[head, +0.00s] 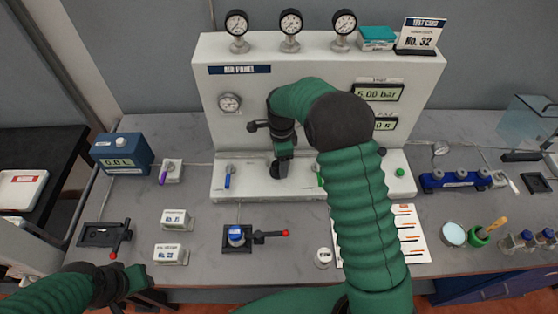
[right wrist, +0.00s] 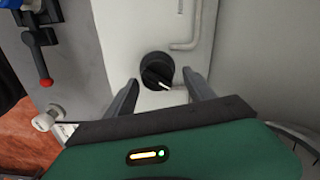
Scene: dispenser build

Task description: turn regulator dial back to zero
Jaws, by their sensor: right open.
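The regulator dial (right wrist: 155,71) is a round black knob on the white air panel, with a pale pointer mark toward its lower right in the right wrist view. My right gripper (right wrist: 160,80) is open, with one finger on each side of the dial; I cannot tell whether either touches it. In the head view my right gripper (head: 282,158) is at the panel's front ledge, and it and my arm hide much of the dial. A display (head: 377,93) on the panel reads 5.00 bar. My left gripper (head: 125,285) is low at the left, away from the panel; its jaws are unclear.
A black fixture with a red-tipped lever (head: 270,234) stands in front. A printed sheet (head: 411,235) lies partly under my right arm. Three gauges top the panel.

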